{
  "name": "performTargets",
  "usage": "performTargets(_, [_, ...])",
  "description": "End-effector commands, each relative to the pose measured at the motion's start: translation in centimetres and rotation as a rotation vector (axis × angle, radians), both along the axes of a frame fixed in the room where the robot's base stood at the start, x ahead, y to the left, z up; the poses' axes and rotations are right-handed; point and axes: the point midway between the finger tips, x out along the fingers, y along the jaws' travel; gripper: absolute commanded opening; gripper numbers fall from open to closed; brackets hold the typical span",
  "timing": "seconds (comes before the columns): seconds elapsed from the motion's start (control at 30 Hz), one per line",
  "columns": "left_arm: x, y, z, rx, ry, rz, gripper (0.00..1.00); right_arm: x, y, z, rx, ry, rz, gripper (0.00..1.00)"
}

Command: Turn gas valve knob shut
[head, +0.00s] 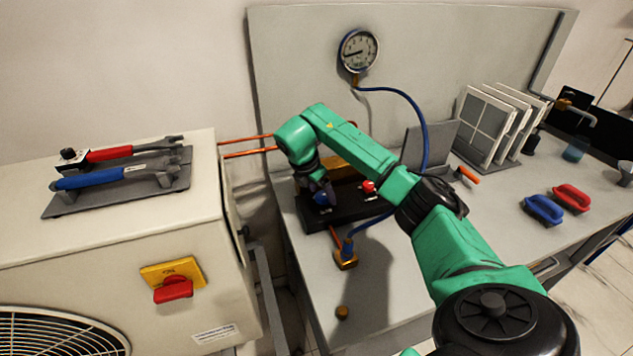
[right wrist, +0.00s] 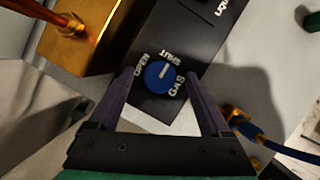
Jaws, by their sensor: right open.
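The blue gas knob (right wrist: 160,77) sits on a black valve block (right wrist: 196,40) with white letters OPEN, SHUT and GAS around it. A short white mark on the knob points up, roughly toward SHUT in the right wrist view. My right gripper (right wrist: 159,88) is open, its two dark fingers on either side of the knob with gaps showing; I cannot tell whether they are at its depth. In the head view the blue knob (head: 321,198) shows just below the right gripper (head: 318,186), which partly hides it. My left gripper is not in view.
A red knob (head: 368,187) sits on the same block. A brass block (right wrist: 80,35) and a blue hose (head: 424,130) to the pressure gauge (head: 358,49) are close by. A tool tray (head: 70,205) lies left.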

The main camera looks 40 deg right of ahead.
Motion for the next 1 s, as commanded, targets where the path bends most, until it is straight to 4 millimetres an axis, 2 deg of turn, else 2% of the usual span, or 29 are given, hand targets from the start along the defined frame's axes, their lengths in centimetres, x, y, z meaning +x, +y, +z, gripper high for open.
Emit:
performTargets(0.13, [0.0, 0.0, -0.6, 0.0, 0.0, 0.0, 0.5, 0.0, 1.0, 2.4, 0.0, -0.007, 0.003, 0.82])
performTargets(0.23, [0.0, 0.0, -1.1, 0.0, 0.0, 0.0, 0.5, -0.1, 2.2, 5.1, 0.0, -0.007, 0.003, 0.82])
performTargets(0.33, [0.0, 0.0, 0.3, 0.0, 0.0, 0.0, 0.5, -0.3, 3.2, 8.6, -0.003, -0.008, 0.001, 0.82])
performTargets(0.4, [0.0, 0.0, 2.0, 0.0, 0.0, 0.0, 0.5, -0.4, 3.9, 10.9, -0.003, -0.006, 0.001, 0.82])
performTargets(0.5, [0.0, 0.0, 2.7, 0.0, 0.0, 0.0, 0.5, -0.5, 4.7, 12.4, -0.003, -0.004, 0.002, 0.82])
performTargets(0.63, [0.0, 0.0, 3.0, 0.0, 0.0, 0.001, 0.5, -0.6, 5.2, 13.1, -0.001, -0.002, 0.0, 0.82])
performTargets(1.0, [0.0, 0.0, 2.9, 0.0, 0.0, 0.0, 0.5, -0.7, 5.3, 12.9, 0.0, -0.001, -0.001, 0.82])
